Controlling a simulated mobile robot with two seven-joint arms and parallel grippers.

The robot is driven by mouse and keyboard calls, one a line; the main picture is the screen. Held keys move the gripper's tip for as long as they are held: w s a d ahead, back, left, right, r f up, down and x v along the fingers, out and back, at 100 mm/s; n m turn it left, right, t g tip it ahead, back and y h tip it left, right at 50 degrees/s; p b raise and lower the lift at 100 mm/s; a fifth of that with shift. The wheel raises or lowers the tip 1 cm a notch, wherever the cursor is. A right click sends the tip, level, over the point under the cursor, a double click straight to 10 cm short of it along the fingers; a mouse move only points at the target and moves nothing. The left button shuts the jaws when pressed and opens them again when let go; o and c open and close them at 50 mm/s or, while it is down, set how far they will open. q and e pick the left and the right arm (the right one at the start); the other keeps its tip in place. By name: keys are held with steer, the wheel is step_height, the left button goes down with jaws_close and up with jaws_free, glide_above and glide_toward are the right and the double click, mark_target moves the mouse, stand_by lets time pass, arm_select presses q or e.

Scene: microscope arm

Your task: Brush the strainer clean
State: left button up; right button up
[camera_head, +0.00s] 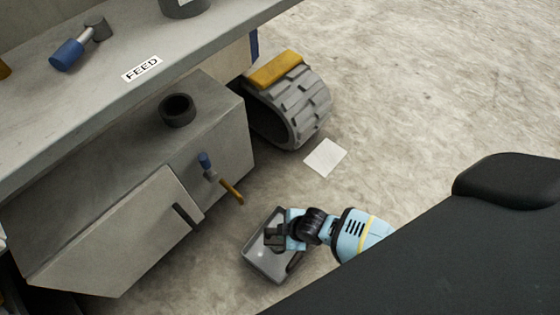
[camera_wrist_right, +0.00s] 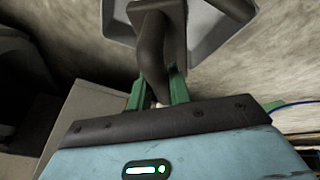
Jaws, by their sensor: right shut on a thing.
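A shallow grey square pan with a dark rim, probably the strainer (camera_head: 268,262), is at the lower middle of the head view. My right gripper (camera_head: 282,236) holds it in front of the machine. In the right wrist view, the green fingers of my right gripper (camera_wrist_right: 157,85) are shut on a dark curved handle. The handle joins the grey strainer (camera_wrist_right: 210,35) at the top. I cannot see a mesh or dirt on it clearly. No brush can be made out for certain. My left gripper is not in view.
A grey machine housing (camera_head: 225,120) stands at left, with a blue-and-orange lever (camera_head: 228,188) sticking out. A ledge labelled FEED (camera_head: 142,69) carries a blue-ended part (camera_head: 68,54). A treaded track (camera_head: 300,108) and a white sheet (camera_head: 325,157) lie behind. Open floor is at upper right.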

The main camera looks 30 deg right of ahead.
steer(key=shift+s+f, duration=0.1)
stand_by(0.3)
steer(key=shift+w+a, duration=0.35)
steer(key=shift+a, duration=0.3)
steer(key=shift+w+a, duration=0.3)
steer(key=shift+a, duration=0.35)
steer(key=shift+d, duration=0.2)
steer(key=shift+s+d, duration=0.35)
steer(key=shift+d, duration=0.25)
steer(key=shift+s+d, duration=0.35)
steer(key=shift+d, duration=0.25)
steer(key=shift+w+a, duration=0.4)
steer(key=shift+a, duration=0.3)
steer(key=shift+w+a, duration=0.4)
steer(key=shift+a, duration=0.25)
